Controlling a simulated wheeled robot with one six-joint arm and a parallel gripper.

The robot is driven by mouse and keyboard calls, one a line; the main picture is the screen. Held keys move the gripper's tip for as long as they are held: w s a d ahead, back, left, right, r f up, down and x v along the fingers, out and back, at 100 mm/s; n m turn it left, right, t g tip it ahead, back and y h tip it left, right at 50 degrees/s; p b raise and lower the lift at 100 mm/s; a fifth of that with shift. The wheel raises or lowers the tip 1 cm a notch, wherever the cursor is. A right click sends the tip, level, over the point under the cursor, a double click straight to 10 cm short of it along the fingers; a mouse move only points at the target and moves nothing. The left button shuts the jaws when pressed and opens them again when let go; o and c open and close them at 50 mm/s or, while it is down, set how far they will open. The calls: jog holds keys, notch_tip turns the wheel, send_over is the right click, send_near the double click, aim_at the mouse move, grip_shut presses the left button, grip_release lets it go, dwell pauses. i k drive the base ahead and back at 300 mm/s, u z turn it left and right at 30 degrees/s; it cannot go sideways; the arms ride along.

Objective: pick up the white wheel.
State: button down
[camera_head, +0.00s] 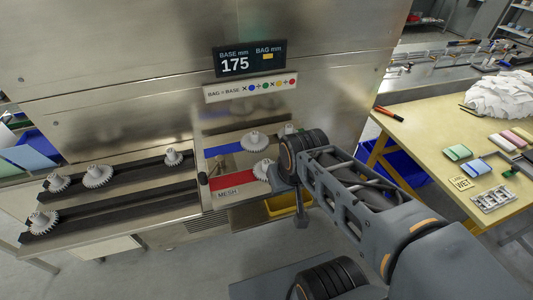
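Several white toothed wheels are in view, and I cannot tell which one the task means. On the rear dark rail stand a left wheel (57,183), a larger wheel (97,177) and a small wheel (173,158). Another wheel (42,222) leans at the left end of the front rail. My gripper points down at the plate's right edge. Its fingers are mostly hidden by my wrist, and I see nothing held.
The front rail (125,213) is mostly bare. A steel panel with a display (249,60) reading 175 stands behind. A wooden table (425,140) on the right holds coloured blocks, white cloth and a metal tray (492,199). A yellow bin (280,206) is under the plate.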

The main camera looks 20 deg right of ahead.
aim_at(254, 141)
jog(key=z, duration=2.5)
jog(key=k, duration=1.45)
jog(key=u, duration=1.7)
jog(key=i, duration=1)
jog(key=z, duration=0.05)
